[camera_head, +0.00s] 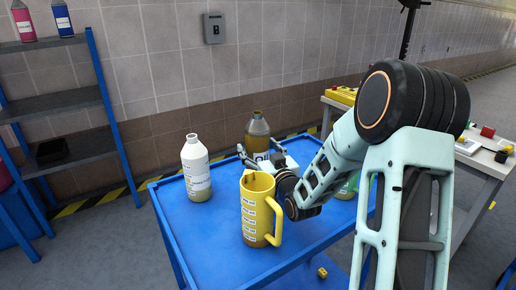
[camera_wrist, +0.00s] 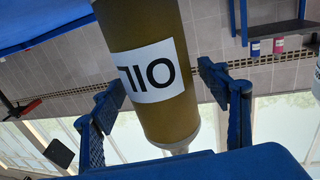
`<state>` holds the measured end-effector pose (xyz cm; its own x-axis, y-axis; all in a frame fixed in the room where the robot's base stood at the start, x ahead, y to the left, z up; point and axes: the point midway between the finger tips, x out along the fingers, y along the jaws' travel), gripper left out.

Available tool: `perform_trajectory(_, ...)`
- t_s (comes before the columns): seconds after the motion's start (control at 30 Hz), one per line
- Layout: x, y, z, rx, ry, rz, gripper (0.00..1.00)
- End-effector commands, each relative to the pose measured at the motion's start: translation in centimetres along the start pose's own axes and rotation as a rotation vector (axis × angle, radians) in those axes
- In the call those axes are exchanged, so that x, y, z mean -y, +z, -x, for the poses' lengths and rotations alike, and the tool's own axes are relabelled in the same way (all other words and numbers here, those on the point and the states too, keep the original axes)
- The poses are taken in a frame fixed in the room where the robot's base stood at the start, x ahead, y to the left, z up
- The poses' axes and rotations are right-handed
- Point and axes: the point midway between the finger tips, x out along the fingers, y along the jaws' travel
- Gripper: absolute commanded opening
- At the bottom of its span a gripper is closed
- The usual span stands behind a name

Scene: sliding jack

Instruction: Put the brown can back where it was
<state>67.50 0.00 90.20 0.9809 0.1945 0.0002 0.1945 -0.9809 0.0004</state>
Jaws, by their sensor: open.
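The brown can (camera_head: 257,127) stands upright near the back of the blue table (camera_head: 222,215), with its lower part hidden by my gripper. In the wrist view the brown can (camera_wrist: 160,105) appears upside down, its white OIL label facing me. My gripper (camera_head: 266,160) is at the can's near side. In the wrist view my gripper (camera_wrist: 158,82) has its two blue fingers spread, one on each side of the can. Gaps show between the fingers and the can.
A yellow measuring jug (camera_head: 257,212) stands close in front of my gripper. A white bottle (camera_head: 196,168) is to the left. A green item (camera_head: 348,186) is partly hidden behind my arm. A shelf (camera_head: 62,105) stands left; a white bench (camera_head: 490,158) is right.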

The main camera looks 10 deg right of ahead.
Motion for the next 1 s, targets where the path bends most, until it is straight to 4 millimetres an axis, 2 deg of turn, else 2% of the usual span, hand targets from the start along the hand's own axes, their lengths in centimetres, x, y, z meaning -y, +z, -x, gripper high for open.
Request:
perform_trajectory(0.17,0.0,-0.3,0.3,0.001,0.001,0.000,0.69)
perform_trajectory(0.7,-0.1,-0.2,10.4,0.001,0.001,0.001,0.69)
perform_trajectory(0.83,-0.1,-0.2,11.6,0.001,0.001,0.000,0.69)
perform_trajectory(1.0,0.0,-0.2,12.0,0.000,0.000,0.000,0.69)
